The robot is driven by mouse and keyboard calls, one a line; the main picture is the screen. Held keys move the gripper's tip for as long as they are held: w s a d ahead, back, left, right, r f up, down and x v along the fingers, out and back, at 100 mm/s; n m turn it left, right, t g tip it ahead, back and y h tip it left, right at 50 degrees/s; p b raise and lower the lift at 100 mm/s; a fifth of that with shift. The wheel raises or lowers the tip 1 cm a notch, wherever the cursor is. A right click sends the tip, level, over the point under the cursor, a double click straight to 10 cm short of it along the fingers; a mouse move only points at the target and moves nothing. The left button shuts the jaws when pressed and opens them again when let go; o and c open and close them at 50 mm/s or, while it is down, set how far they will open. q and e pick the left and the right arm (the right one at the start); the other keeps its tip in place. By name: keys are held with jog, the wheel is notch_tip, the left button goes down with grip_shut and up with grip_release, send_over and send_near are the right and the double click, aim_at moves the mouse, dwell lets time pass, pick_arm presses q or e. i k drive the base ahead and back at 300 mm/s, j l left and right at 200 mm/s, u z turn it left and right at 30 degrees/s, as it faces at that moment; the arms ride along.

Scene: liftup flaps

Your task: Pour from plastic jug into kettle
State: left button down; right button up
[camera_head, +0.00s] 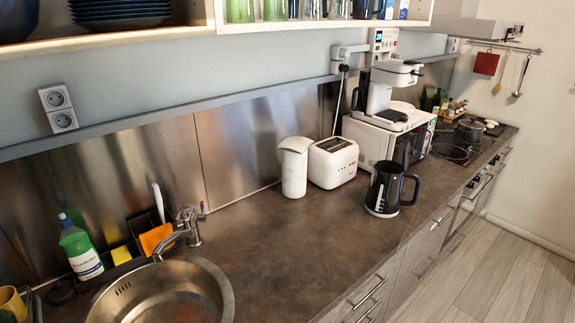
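A black kettle (384,190) with a handle on its right side stands upright on the brown countertop, near the front edge. A tall white container with a slanted top, which looks like the plastic jug (294,172), stands upright by the back wall, left of the toaster. I cannot see inside the kettle or the jug. Neither of my grippers shows in this view.
A white toaster (333,163) stands behind and left of the kettle. A microwave (375,144) with a coffee machine (394,84) on top is behind it. A round sink (165,294) with a tap is at left. The counter between sink and kettle is clear.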

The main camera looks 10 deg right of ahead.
aim_at(383, 196)
jog(key=z, duration=1.15)
jog(key=i+z, duration=0.2)
jog(key=z, duration=0.15)
jog(key=i+z, duration=0.35)
jog(key=k+l, duration=0.05)
jog(key=k, duration=0.05)
